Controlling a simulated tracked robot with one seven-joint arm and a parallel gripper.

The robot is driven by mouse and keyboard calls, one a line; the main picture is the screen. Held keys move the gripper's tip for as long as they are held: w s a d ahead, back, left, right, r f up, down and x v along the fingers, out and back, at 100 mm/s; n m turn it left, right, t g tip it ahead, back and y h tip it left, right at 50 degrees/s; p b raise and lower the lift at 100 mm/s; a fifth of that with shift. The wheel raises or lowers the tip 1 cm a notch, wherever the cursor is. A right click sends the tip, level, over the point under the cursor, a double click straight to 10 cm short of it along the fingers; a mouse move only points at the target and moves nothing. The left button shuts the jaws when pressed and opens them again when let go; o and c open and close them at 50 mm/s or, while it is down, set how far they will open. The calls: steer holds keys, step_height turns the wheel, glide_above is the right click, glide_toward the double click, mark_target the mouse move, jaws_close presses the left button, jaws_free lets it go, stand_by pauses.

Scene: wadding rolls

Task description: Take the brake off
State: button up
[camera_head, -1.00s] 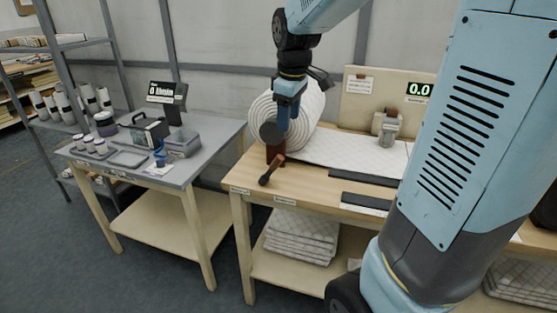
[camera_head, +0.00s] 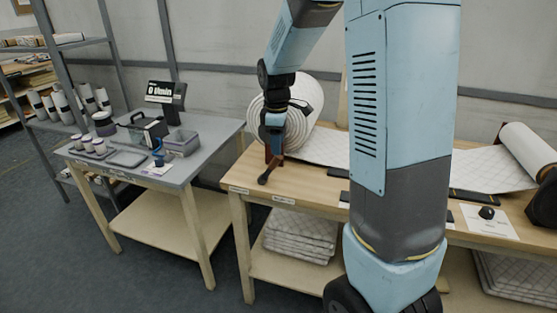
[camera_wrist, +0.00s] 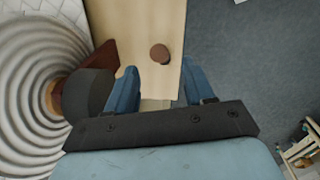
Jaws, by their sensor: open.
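The brake lever (camera_head: 268,172), a short dark handle with a thicker end, slants down at the left end of the wooden bench, below the large white wadding roll (camera_head: 318,95). In the wrist view a round brown knob (camera_wrist: 160,53), probably the lever's end, shows over the bench top, beyond and between my fingertips. My gripper (camera_wrist: 158,80) is open with its blue fingers apart and nothing between them. In the head view my gripper (camera_head: 273,140) is just above the lever, beside the roll. Whether it touches the lever cannot be told.
The roll's dark hub (camera_wrist: 88,93) and a red-brown bracket (camera_wrist: 97,58) are close to my left finger in the wrist view. A grey side table (camera_head: 110,177) with jars and a display stands left. Another roll (camera_head: 528,150) lies at the bench's right.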

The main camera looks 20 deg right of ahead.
mark_target(278, 159)
steer(key=f, duration=0.7)
steer(key=shift+w+d, duration=0.15)
steer(key=shift+w, duration=0.15)
steer(key=shift+c, duration=0.5)
jaws_close()
steer(key=shift+d, duration=0.1)
